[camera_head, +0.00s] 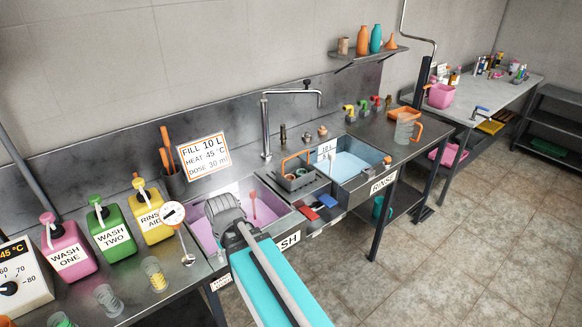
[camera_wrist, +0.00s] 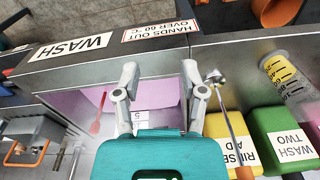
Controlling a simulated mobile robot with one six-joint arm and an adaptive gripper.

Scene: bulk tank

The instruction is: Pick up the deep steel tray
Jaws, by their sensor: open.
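I cannot make out a deep steel tray for certain in either view. A grey, box-shaped container with an orange handle (camera_head: 297,181) stands between the two sinks; it also shows at the left of the wrist view (camera_wrist: 38,130). I cannot tell whether it is the tray. My gripper (camera_head: 224,207) is over the wash sink (camera_head: 276,219), which holds pink liquid. In the wrist view my gripper (camera_wrist: 159,82) is open, with its fingers apart and nothing seen between them but the sink below. My arm hides part of the sink in the head view.
The rinse sink (camera_head: 350,163) holds pale blue liquid. A tall tap (camera_head: 266,125) rises behind. A clear jug (camera_head: 405,130) stands at the right end. The floor at right is clear.

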